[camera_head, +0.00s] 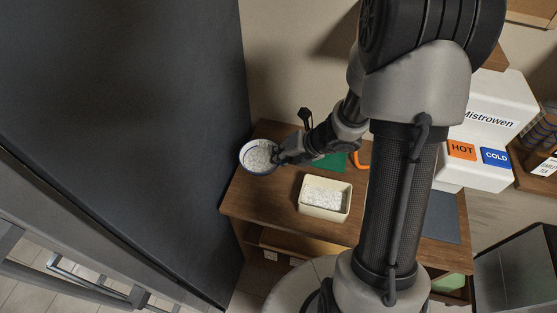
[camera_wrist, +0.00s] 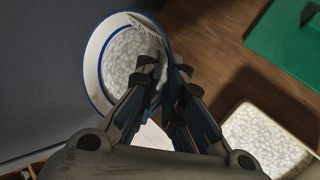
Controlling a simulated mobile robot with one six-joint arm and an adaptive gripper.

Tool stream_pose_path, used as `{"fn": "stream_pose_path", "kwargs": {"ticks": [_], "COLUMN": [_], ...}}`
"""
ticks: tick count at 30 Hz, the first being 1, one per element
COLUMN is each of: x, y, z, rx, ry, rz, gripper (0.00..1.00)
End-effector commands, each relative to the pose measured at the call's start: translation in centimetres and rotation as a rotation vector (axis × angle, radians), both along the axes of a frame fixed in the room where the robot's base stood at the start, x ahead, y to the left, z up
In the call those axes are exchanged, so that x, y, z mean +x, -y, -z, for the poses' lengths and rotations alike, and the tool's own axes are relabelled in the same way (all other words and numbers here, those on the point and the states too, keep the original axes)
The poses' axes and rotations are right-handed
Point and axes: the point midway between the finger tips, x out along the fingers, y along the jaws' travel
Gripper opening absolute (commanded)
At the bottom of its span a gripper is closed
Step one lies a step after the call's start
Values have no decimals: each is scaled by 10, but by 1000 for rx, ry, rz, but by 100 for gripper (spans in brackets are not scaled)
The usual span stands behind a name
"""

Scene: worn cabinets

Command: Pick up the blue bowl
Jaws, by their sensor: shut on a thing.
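The bowl (camera_head: 243,150) is white with a blue rim and has pale speckled stuff in it. It is at the left end of the wooden counter, near the dark panel. In the wrist view, the bowl (camera_wrist: 92,58) fills the upper left. My gripper (camera_head: 281,155) is at the bowl's right side. In the wrist view, my gripper (camera_wrist: 166,69) has its fingers on either side of the right rim, shut on it. Whether the bowl rests on the counter or hangs just above it, I cannot tell. A pale fork-like thing (camera_wrist: 146,30) shows at the bowl's rim.
A cream rectangular tub (camera_head: 325,213) with pale speckled contents stands on the counter (camera_head: 262,205). A green board (camera_head: 331,162) lies behind it, partly hidden by my arm. The tall dark panel (camera_head: 130,120) is close on the left. A white dispenser (camera_head: 492,115) hangs at right.

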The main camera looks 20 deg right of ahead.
Motion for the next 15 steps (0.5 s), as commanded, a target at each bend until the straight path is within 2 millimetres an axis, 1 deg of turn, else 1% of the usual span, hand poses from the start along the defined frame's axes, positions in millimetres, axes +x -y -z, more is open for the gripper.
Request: {"fn": "stream_pose_path", "kwargs": {"ticks": [1,3,9,15], "x": [1,1,1,1], "y": [0,0,0,0], "z": [-12,-21,-44,-63], "rx": [-1,-1,-1,0], "ry": [4,4,3,2], "rz": [0,0,-1,0], "gripper": [0,0,0,0]}}
